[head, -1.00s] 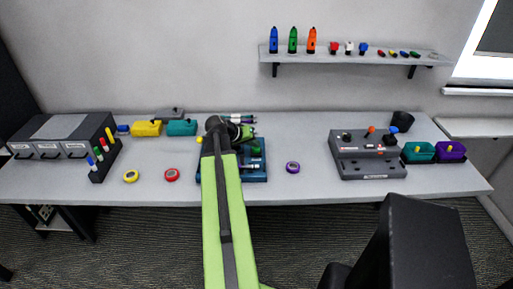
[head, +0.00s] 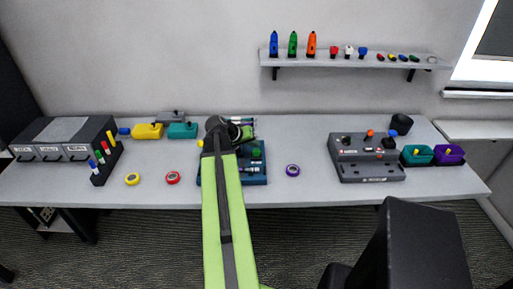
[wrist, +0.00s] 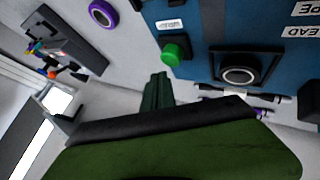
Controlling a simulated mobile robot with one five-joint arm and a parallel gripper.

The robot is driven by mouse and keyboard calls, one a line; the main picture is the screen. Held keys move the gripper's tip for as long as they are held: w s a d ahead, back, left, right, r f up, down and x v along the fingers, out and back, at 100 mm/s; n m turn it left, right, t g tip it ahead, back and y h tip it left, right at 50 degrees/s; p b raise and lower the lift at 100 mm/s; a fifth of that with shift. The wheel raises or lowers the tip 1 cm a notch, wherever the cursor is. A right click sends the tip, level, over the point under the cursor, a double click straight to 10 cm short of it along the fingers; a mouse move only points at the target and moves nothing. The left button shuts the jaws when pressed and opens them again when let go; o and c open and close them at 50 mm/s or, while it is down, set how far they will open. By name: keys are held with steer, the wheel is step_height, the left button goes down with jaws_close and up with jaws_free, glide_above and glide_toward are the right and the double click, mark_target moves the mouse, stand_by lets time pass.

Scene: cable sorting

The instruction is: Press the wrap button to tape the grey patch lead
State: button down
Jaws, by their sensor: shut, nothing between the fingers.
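The blue taping machine (head: 262,178) stands mid-table, partly hidden behind my arm in the head view. Its round green button (wrist: 174,53) sits near the machine's edge in the wrist view and also shows in the head view (head: 257,152). My gripper (wrist: 160,76) is shut and empty, its dark green fingers pointing toward the button with a small gap in the picture; contact cannot be told. A black square fitting with a round grey centre (wrist: 239,75) is beside the button. I cannot make out a grey patch lead for certain.
Dark and white cable-like pieces (wrist: 245,97) lie behind the machine. A purple tape roll (head: 292,170) and a red one (head: 172,178) lie either side. A grey control box (head: 366,168) stands right, a grey drawer unit (head: 62,137) left.

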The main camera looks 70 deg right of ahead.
mark_target(255, 152)
step_height(255, 152, up, 6)
steer(key=p, duration=0.6)
stand_by(0.7)
